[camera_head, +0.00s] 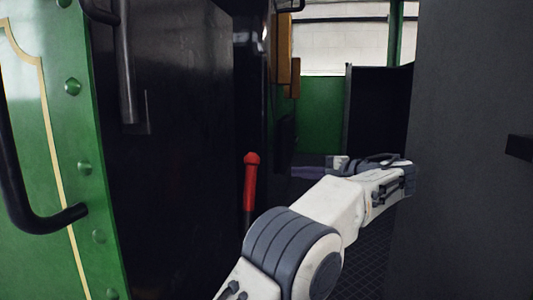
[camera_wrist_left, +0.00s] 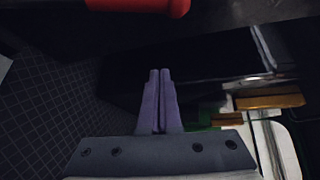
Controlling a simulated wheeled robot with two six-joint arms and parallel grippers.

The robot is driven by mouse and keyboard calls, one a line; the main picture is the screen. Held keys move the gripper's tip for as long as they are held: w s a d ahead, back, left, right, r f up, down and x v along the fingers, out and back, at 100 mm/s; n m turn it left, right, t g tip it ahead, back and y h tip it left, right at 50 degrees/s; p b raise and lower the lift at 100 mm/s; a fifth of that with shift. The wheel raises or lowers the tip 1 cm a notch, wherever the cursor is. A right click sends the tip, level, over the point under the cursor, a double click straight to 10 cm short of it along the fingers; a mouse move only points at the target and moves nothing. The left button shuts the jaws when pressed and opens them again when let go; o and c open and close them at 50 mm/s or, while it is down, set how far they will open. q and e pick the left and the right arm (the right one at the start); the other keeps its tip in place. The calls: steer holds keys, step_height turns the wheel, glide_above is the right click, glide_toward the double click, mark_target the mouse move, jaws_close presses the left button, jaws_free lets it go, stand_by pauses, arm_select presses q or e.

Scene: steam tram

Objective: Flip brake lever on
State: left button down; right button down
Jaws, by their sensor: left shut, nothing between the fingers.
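The brake lever (camera_head: 250,185) has a red handle with a rounded knob and stands nearly upright beside the dark panel, left of centre in the head view. Its lower end is hidden by my arm. The red handle also shows at the top edge of the left wrist view (camera_wrist_left: 140,5), partly cut off. My left gripper (camera_head: 297,171) reaches in behind the forearm, with its purple fingers pointing left toward the lever. In the left wrist view the fingers (camera_wrist_left: 160,73) are together, with nothing between them. They look apart from the handle. My right gripper is not in view.
A green riveted panel (camera_head: 110,220) with a black handrail (camera_head: 30,215) stands at left. A large dark panel (camera_head: 180,140) rises beside the lever. A dark grey wall (camera_head: 475,150) closes the right side. Tiled floor (camera_head: 370,250) lies between.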

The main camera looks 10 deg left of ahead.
arm_select(q)
steer(key=shift+w+a+r+n+y, duration=0.1)
steer(key=shift+w+r+n+y, duration=0.1)
steer(key=shift+r+n+y, duration=0.65)
steer(key=shift+a+r+m, duration=0.1)
steer(key=shift+r+m, duration=0.15)
steer(key=shift+r, duration=0.15)
steer(key=p+x, duration=0.3)
steer(key=x, duration=0.7)
steer(key=s, duration=0.4)
steer(key=shift+a+r, duration=0.15)
steer(key=shift+a, duration=0.1)
steer(key=shift+b, duration=0.35)
